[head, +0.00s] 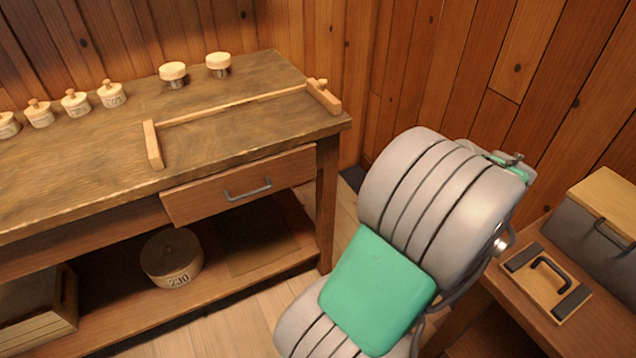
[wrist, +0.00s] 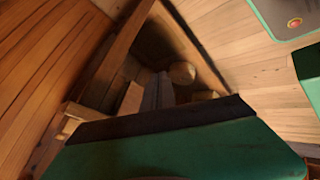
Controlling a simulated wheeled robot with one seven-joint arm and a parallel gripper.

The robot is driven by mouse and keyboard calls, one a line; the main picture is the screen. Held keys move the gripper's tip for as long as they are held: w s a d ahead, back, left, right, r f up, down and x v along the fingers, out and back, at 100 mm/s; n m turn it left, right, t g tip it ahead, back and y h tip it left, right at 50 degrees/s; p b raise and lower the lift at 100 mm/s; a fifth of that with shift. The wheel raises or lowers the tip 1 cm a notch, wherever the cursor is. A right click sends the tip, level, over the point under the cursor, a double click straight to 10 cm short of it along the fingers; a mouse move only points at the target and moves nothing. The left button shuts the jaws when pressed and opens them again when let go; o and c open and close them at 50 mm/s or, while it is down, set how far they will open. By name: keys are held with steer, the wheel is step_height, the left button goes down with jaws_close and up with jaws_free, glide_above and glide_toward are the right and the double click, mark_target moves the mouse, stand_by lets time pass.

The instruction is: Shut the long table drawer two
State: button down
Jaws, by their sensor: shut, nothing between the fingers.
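The long table (head: 90,180) stands at the left in the head view. One wooden drawer front (head: 210,199) with a grey bar handle (head: 248,190) shows under its right end. The front seems to stand slightly forward of the table's apron; how far it is out is hard to tell. No drawer interior shows in the head view. My gripper appears as a green body with a dark front edge (wrist: 160,120) at the bottom of the wrist view. It is shut and empty, apart from the drawer handle. Its fingertips are not clear in the head view.
Lidded jars (head: 112,94), two round-topped pieces (head: 218,64) and a wooden rail (head: 235,104) are on the tabletop. A round container (head: 172,259) and a crate (head: 38,310) sit on the lower shelf. A side table (head: 530,300) with boxes stands right. Floor shows between.

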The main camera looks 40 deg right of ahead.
steer(key=a+f+m+t+b, duration=0.1)
steer(key=a+f+m+t, duration=0.1)
steer(key=a+f+m, duration=0.25)
steer(key=m+t+h, duration=0.5)
steer(key=m, duration=2.1)
glide_toward(310, 168)
steer(key=shift+g, duration=0.3)
steer(key=b+x, duration=0.1)
steer(key=x, duration=0.4)
steer(key=shift+w+r+b, duration=0.1)
steer(key=shift+w+b, duration=0.25)
steer(key=shift+b, duration=0.05)
steer(key=shift+w+d, duration=0.15)
steer(key=shift+w, duration=0.25)
